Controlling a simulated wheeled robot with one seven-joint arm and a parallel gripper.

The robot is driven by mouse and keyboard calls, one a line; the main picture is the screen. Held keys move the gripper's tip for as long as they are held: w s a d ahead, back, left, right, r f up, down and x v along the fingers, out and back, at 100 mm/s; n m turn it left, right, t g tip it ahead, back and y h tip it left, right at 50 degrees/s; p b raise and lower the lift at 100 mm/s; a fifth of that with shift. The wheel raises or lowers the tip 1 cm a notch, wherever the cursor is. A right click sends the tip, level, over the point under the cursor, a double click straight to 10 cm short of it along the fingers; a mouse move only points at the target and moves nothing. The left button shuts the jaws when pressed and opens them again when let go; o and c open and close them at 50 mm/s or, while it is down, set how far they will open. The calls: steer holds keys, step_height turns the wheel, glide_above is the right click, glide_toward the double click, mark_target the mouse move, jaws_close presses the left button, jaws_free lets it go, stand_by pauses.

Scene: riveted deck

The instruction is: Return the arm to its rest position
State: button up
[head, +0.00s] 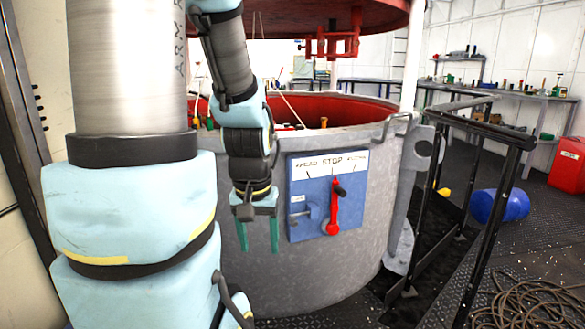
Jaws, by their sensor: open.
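My gripper (259,236) hangs at the end of my arm, pointing down, with its two green fingers apart and nothing between them. It is left of a blue panel (300,233) on the side of a large grey drum, and apart from the red lever. The red lever (333,212) has a dark knob near its top, and its lower end is a round red hub. A white label strip (331,163) above it reads "STOP" in the middle. My arm fills the left of the head view and hides part of the drum.
The grey drum (300,285) has a red interior and a raised red lid (340,15) above. Black railings (490,215) stand at the right. A blue barrel (500,205), a red box (568,165) and coiled rope (535,303) lie beyond. Workbenches line the back wall.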

step_height(320, 180, up, 20)
steer(key=p, duration=1.8)
steer(key=shift+r, duration=0.2)
